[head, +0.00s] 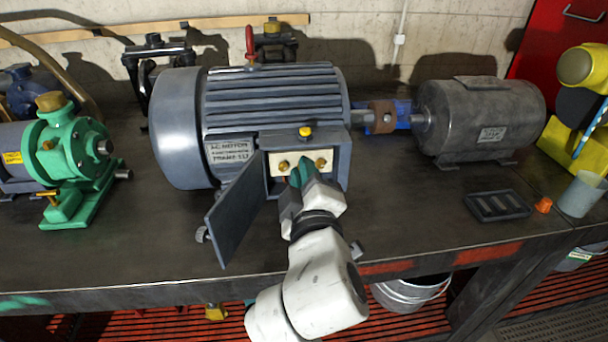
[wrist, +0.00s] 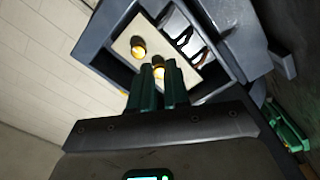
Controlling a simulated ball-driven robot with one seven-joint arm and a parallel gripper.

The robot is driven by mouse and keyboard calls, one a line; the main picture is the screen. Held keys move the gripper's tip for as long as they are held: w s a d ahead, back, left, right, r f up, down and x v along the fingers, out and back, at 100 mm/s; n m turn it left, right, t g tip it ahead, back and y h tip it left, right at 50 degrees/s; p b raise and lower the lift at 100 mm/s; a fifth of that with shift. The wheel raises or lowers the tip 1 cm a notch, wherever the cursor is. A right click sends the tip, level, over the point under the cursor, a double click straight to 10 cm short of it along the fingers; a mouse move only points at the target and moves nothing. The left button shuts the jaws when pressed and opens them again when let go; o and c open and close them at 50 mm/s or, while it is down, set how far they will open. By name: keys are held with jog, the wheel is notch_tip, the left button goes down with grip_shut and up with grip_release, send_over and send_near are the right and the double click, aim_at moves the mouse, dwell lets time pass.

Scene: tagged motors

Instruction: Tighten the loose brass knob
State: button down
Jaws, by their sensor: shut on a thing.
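The grey motor (head: 270,95) has an open terminal box (head: 343,165) on its front. Inside is a cream plate (head: 308,155) with brass knobs. In the head view one knob (head: 283,166) shows left of my fingertips and another (head: 320,162) right of them. My gripper (head: 302,172) has green fingers and reaches into the box from the front. In the wrist view my gripper (wrist: 160,80) is shut on a brass knob (wrist: 160,72) that shows at its fingertips. A second knob (wrist: 138,48) sits apart from the fingers. Which knob is loose cannot be told.
The box's grey door (head: 235,212) hangs open at left, close to my arm. Dark wires (wrist: 184,36) show beside the plate. A green pump (head: 75,150) stands left, a dark motor (head: 480,115) right. A black tray (head: 497,206) and orange piece (head: 543,205) lie on the bench.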

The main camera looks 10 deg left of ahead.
jog(key=shift+f, duration=0.2)
jog(key=c, duration=1.1)
grip_release()
jog(key=shift+r, duration=0.15)
jog(key=shift+s, duration=0.1)
jog(key=v, duration=1)
jog(key=shift+s, duration=0.35)
jog(key=shift+d, duration=0.1)
